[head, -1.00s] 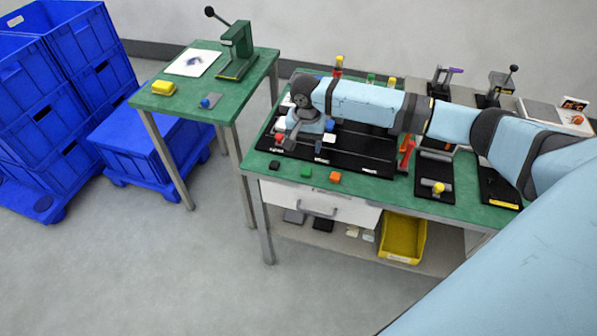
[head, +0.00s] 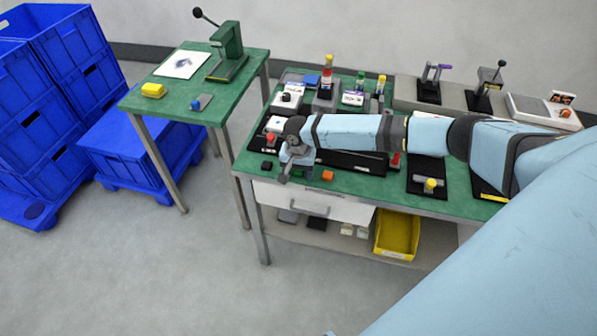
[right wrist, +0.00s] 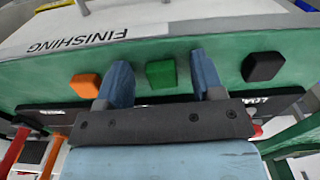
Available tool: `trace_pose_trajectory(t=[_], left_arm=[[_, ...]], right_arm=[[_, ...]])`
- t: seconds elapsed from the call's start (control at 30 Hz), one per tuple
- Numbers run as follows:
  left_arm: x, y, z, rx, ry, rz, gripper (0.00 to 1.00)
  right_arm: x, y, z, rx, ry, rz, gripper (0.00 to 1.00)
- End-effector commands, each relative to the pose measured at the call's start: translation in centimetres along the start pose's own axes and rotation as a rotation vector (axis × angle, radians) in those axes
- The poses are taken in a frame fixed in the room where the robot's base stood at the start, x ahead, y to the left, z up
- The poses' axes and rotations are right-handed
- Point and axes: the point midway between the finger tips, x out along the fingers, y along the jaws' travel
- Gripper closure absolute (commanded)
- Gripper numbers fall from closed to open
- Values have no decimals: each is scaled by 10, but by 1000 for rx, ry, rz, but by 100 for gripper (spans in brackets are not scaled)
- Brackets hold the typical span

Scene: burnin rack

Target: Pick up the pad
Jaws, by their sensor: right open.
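Three small block-like pads lie along the front edge of the green bench: a black one (head: 267,166), a green one (head: 306,174) and an orange one (head: 328,175). I cannot tell which one the task means. My right gripper (head: 295,174) is over this edge by the green pad, partly covering it. In the right wrist view my right gripper (right wrist: 163,78) is open and empty. The green pad (right wrist: 161,74) shows between its fingers, the orange pad (right wrist: 85,86) left, the black pad (right wrist: 263,66) right. I cannot tell the remaining height. My left gripper is not in view.
A black fixture strip (head: 355,162) lies behind the pads, partly hidden by my arm. A white drawer (head: 310,199) labelled FINISHING and a yellow bin (head: 397,236) are below the bench top. A smaller green table (head: 190,100) stands left, past a gap.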

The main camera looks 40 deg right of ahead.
Motion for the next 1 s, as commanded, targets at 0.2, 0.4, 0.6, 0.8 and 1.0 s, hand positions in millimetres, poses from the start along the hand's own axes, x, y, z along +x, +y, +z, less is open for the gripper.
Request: trace_pose_trajectory(t=[0.2,0.4,0.6,0.8,1.0], left_arm=[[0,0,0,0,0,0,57],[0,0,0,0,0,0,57],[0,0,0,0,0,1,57],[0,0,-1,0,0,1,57],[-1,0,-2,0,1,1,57]], right_arm=[[0,0,0,0,0,0,61],[0,0,0,-1,0,0,91],[0,0,0,0,0,0,92],[-5,0,0,-1,0,0,92],[-27,0,0,-2,0,-1,92]])
